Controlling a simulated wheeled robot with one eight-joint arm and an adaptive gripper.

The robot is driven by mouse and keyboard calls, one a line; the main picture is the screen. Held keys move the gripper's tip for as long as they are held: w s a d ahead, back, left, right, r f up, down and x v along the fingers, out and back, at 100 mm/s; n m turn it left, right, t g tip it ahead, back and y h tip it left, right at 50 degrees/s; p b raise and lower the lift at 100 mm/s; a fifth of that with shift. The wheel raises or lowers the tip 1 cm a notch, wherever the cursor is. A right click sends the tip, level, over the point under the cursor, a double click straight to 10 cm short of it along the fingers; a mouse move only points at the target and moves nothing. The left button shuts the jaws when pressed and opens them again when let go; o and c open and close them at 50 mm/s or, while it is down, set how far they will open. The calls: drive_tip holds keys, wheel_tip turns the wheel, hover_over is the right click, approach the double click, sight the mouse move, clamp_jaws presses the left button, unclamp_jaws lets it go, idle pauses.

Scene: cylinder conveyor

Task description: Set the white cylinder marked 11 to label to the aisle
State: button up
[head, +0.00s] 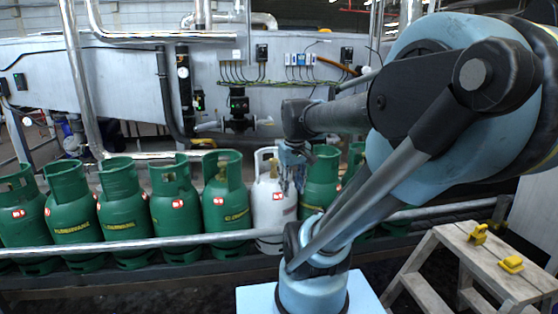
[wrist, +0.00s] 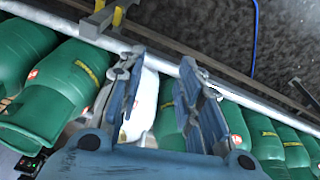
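The white cylinder (head: 268,212) stands upright in the row on the conveyor, between green cylinders. A small red tag shows on its side facing the head camera; its number is too small to read. My gripper (head: 292,172) is at its upper right part, in front of its collar, and hides some of it. In the wrist view the white cylinder (wrist: 146,100) lies behind and between the fingers, partly covered by the left one. My gripper (wrist: 163,66) has its fingers spread apart; I see no clear grip on anything. Contact with the cylinder cannot be told.
Green cylinders (head: 225,200) stand close on both sides. A metal rail (head: 130,246) runs along the front of the row. A wooden bench (head: 490,262) with yellow pieces (head: 511,264) stands at right. Pipes and a panel wall (head: 130,75) rise behind.

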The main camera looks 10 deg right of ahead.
drive_tip(key=w+d+r+n, duration=0.15)
drive_tip(key=w+r, duration=0.25)
drive_tip(key=w, duration=0.7)
drive_tip(key=w+r+n+g, duration=0.15)
drive_tip(key=w+r, duration=0.25)
drive_tip(key=w, duration=0.7)
drive_tip(key=w+d+r+n, duration=0.1)
drive_tip(key=w+r+n, duration=0.25)
drive_tip(key=w, duration=0.75)
drive_tip(key=w+d+f+n, duration=0.1)
drive_tip(key=w+f, duration=0.1)
drive_tip(key=w, duration=0.8)
drive_tip(key=f, duration=1.7)
drive_tip(key=shift+w+d, duration=0.1)
drive_tip(key=shift+d, duration=0.1)
drive_tip(key=shift+c, duration=0.6)
clamp_jaws()
